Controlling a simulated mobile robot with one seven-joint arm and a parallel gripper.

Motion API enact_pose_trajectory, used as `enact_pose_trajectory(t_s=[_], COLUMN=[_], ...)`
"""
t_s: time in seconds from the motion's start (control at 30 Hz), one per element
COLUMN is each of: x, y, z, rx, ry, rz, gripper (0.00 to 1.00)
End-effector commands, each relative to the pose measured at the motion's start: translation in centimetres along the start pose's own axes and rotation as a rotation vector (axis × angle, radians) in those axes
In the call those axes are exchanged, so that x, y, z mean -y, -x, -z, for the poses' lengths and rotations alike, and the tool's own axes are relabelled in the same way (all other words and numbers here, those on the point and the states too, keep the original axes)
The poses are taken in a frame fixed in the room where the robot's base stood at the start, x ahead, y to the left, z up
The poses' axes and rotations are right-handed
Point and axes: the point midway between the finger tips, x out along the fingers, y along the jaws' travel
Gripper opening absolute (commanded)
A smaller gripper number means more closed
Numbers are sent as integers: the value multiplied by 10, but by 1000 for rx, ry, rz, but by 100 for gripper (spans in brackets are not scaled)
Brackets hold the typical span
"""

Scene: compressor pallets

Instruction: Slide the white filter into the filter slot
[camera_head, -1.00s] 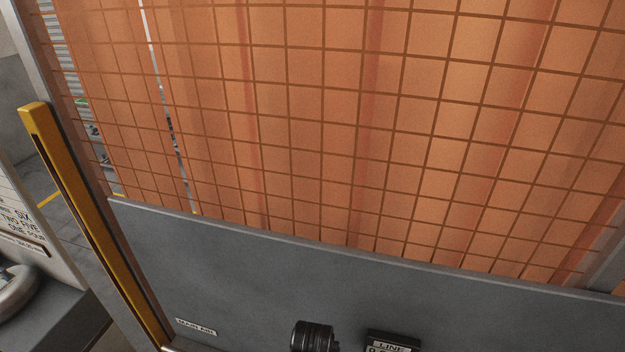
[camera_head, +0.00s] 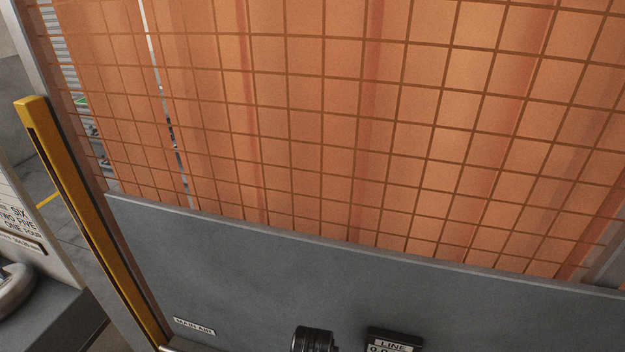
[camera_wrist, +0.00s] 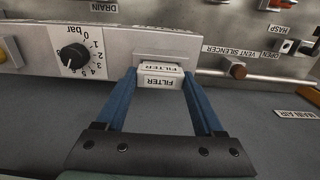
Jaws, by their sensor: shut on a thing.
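In the wrist view, my gripper (camera_wrist: 160,74) has two blue fingers, one at each side of the white filter (camera_wrist: 162,81), and is shut on it. The filter is a small white block with upside-down FILTER lettering on its near face. It sits at a pale housing (camera_wrist: 165,54) on the metal panel, where the filter slot appears to be. A second FILTER lettering shows just above the block's near face. The slot opening is hidden, and I cannot tell how deep the filter is in it. The head view shows neither gripper nor filter.
In the wrist view, a black knob (camera_wrist: 72,57) with a bar scale is at left and a brown-tipped vent silencer (camera_wrist: 237,70) at right. The head view shows an orange mesh screen (camera_head: 340,110), a grey panel (camera_head: 250,260) and a yellow post (camera_head: 80,210).

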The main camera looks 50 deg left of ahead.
Motion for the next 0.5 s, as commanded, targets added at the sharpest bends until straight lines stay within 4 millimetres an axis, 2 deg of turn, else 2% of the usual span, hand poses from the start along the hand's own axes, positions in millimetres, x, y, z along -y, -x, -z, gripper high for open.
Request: enact_pose_trajectory(t_s=[0.5], x=[0], y=[-14], z=[0], rx=[-1], ry=[0], rz=[0], gripper=[0])
